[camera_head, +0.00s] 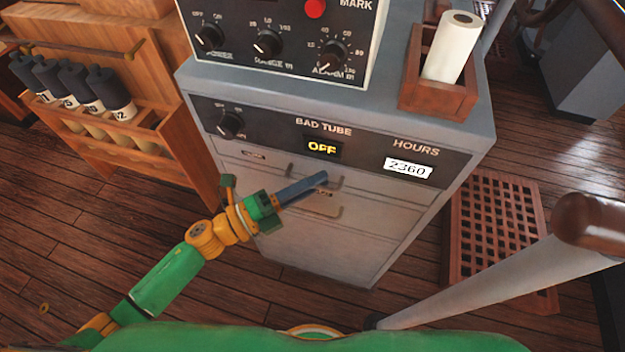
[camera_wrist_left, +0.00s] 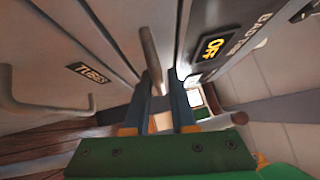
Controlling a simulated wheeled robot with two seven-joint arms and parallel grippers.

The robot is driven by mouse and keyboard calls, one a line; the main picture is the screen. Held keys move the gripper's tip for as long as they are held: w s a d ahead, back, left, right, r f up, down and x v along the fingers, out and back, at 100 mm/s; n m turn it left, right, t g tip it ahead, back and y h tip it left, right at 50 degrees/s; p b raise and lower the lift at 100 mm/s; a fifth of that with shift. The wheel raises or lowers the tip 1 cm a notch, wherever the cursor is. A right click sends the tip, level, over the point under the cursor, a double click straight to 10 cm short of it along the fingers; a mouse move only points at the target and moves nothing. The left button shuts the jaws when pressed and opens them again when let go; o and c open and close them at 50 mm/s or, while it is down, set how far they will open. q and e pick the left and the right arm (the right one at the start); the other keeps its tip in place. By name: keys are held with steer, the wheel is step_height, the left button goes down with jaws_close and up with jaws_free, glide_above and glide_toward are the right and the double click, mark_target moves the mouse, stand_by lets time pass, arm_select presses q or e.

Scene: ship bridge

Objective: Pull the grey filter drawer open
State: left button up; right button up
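The grey cabinet (camera_head: 330,245) has an upper drawer (camera_head: 370,195) just under its black panel. The drawer looks shut flush, and its small label is too small to read. Its bar handle (camera_head: 330,178) is partly hidden by my left gripper (camera_head: 305,187). In the left wrist view the handle (camera_wrist_left: 149,50) stands out from the drawer front, just ahead of my left gripper (camera_wrist_left: 162,88). The blue fingers are apart with a gap between them. The handle's near end is at the fingertips; I cannot tell whether it touches them. My right gripper is not in view.
A lower drawer with a handle (camera_wrist_left: 22,100) and a TUBES label (camera_wrist_left: 92,74) is below. The black panel (camera_head: 365,148) is just above. A wooden holder with a white roll (camera_head: 452,48) stands on top. A grey pole (camera_head: 500,278) slants at the right.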

arm_select(q)
jaws_close()
stand_by(1.4)
